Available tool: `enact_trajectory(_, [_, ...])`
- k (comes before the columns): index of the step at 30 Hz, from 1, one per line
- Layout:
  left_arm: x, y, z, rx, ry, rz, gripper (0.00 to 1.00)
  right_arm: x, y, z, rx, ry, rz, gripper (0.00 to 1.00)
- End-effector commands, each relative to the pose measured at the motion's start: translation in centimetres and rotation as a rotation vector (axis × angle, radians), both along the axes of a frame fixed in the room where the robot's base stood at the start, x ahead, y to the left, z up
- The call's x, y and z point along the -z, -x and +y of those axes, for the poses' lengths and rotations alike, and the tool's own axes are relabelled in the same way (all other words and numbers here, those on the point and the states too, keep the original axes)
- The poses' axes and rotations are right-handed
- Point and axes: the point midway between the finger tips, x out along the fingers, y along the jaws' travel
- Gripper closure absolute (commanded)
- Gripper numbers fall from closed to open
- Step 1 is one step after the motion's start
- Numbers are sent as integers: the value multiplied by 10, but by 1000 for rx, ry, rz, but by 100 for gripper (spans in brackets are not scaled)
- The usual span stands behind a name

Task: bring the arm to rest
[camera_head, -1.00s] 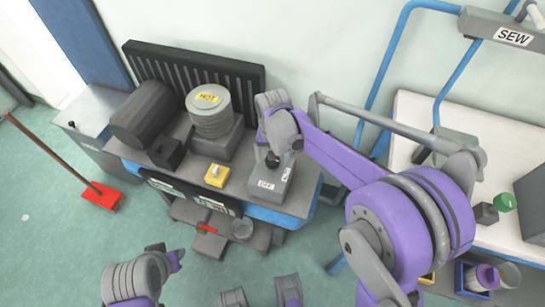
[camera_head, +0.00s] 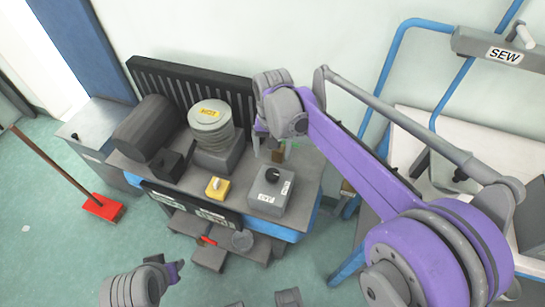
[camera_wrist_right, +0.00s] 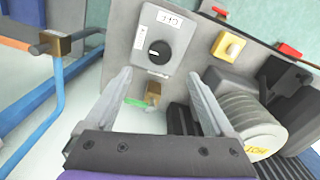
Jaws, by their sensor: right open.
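My right arm reaches in from the right in the head view, and its gripper (camera_head: 262,142) hangs over the back of the workbench (camera_head: 307,190), behind the grey switch box. In the right wrist view the two fingers of the right gripper (camera_wrist_right: 157,98) are spread apart with nothing between them. The grey switch box (camera_head: 268,202) has a black round knob and white labels. In the wrist view the switch box (camera_wrist_right: 178,65) lies beyond the fingertips, apart from them. At the lower left of the head view a grey and purple part of my left arm shows; its gripper cannot be made out.
A ribbed grey cylinder (camera_head: 211,138) with a yellow HOT label, a dark drum (camera_head: 150,128) and a yellow button box (camera_head: 217,188) stand on the bench. A small brown block (camera_wrist_right: 153,89) lies near the right fingers. A blue frame carries the SEW sign (camera_head: 503,55).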

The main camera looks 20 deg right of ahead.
Motion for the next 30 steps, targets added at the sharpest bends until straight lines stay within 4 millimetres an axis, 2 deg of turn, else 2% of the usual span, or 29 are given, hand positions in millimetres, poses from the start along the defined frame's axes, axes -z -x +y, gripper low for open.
enact_trajectory(16, [0,0,0,0,0,0,64,-2,0,0,0,0,0,12])
enact_trajectory(20, [-5,0,0,0,0,-2,64,-10,8,-3,-10,-1,-14,12])
enact_trajectory(23, [-17,-1,0,0,0,-5,64,-25,27,-9,-38,-4,-54,12])
enact_trajectory(27, [-40,-4,0,0,0,-13,64,-50,71,-21,-106,-1,-146,12])
enact_trajectory(30, [-56,-6,0,0,0,-18,64,-61,104,-30,-159,7,-219,12])
